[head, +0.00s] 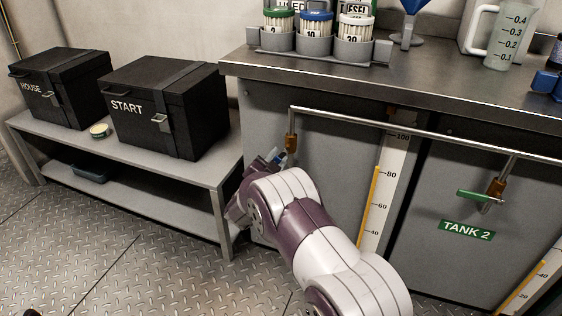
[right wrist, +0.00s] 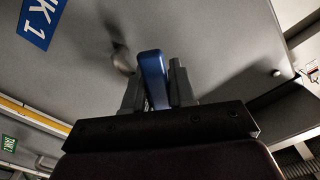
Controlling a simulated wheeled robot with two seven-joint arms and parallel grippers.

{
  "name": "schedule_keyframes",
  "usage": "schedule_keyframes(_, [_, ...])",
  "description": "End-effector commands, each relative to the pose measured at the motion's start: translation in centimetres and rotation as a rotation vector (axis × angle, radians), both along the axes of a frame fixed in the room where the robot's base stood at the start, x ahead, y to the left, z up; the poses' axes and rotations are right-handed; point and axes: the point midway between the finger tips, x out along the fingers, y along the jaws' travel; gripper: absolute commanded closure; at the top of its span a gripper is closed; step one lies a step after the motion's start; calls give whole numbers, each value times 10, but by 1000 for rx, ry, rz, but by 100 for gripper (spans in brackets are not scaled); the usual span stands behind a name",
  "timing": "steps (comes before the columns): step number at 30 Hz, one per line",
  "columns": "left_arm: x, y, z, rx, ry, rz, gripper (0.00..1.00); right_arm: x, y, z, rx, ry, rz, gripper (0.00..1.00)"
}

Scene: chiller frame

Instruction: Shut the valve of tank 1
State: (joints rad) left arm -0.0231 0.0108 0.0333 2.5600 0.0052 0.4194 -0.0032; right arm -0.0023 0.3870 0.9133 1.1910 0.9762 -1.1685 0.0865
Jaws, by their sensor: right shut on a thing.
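The tank 1 valve has a brass body (head: 291,142) below the left end of the steel pipe in the head view. Its blue lever (right wrist: 152,72) stands between the two dark fingers of my right gripper (right wrist: 155,85) in the right wrist view. The gripper is shut on the lever. In the head view my right gripper (head: 264,166) is at the valve, and only a bit of blue shows; my arm hides the rest. The blue tank 1 label (right wrist: 41,20) is at the upper left of the wrist view. My left gripper is out of view.
The tank 2 valve has a green lever (head: 474,195) above a green label (head: 466,230). A gauge strip (head: 385,190) stands between the tanks. A bench (head: 215,178) with two black boxes is at the left. The steel pipe (head: 400,128) runs along the tank fronts.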

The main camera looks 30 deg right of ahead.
Motion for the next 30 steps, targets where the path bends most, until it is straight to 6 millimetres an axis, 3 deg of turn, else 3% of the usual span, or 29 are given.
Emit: schedule_keyframes(30, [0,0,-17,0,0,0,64,17,15,38,578,-676,2,100])
